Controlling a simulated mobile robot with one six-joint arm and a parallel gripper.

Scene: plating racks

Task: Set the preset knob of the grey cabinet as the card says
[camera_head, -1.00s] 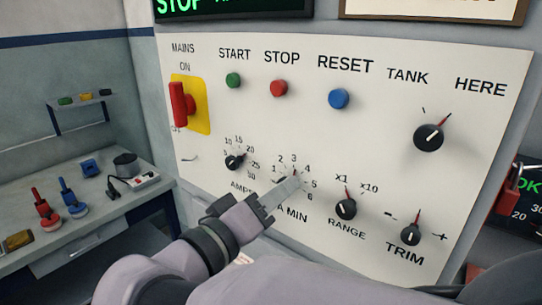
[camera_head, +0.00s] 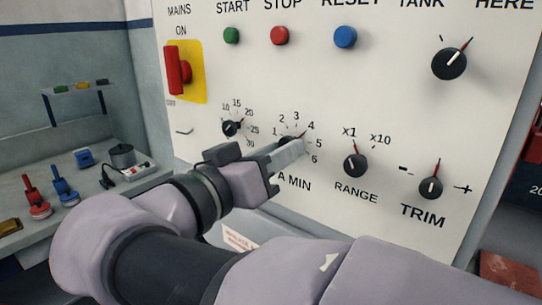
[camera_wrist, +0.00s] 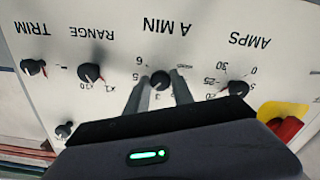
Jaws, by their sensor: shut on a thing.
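The cabinet's pale grey panel (camera_head: 390,105) fills most of the head view. My gripper (camera_head: 293,150) is shut on the A MIN knob (camera_head: 285,141), a small black knob with a scale up to 6. Its fingers partly hide the knob; a bit of red pointer shows toward about 4, but the exact setting is hard to read. In the wrist view the picture is upside down, and the two fingers stand on either side of the A MIN knob (camera_wrist: 160,80). I see no knob labelled preset, and no readable card.
Nearby are the AMPS knob (camera_head: 230,128), RANGE knob (camera_head: 355,165), TRIM knob (camera_head: 431,187) and large TANK knob (camera_head: 449,63). Green, red and blue buttons and the red mains switch (camera_head: 177,71) sit above. A bench (camera_head: 95,190) with small parts stands at left.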

